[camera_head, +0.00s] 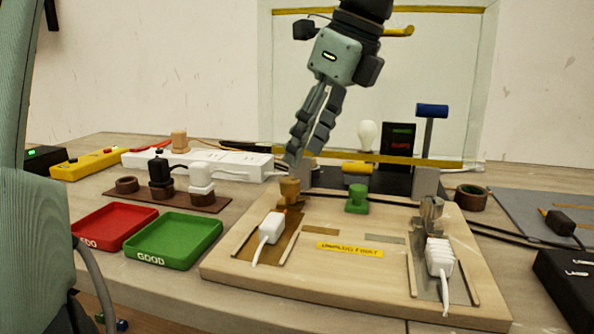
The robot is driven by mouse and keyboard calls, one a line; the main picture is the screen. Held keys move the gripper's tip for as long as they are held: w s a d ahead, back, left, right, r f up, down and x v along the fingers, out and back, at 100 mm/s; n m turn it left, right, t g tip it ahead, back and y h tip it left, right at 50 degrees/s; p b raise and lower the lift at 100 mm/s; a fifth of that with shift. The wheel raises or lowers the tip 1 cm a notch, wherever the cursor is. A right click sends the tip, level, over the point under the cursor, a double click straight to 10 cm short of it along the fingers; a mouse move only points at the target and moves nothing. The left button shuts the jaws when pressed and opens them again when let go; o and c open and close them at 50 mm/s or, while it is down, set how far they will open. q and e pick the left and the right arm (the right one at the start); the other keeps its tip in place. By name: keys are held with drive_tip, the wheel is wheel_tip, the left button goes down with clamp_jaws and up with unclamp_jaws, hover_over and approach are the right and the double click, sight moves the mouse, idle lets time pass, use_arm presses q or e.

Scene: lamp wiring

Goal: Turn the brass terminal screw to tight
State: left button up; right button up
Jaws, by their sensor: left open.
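The brass terminal screw (290,190) stands on the left side of the wooden board (325,278), at the head of a brass-coloured strip. My left gripper (305,157) hangs down from above, its fingertips just above and behind the brass screw in the picture. It is open and holds nothing that I can see; whether a fingertip touches the screw I cannot tell. A white plug-like connector (272,228) with an orange tip lies on the strip in front of the screw. My right gripper is not in view.
The board also carries a green terminal (357,198), a silver terminal (431,210), a second white connector (439,257) and a yellow label (349,249). Red (113,252) and green (132,258) trays lie left. A power strip (235,162), bulb (367,135) and blue-topped post (428,135) stand behind.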

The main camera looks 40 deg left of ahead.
sight(293, 180)
use_arm(q)
drive_tip(key=x, duration=0.6)
drive_tip(key=shift+c, duration=0.6)
clamp_jaws()
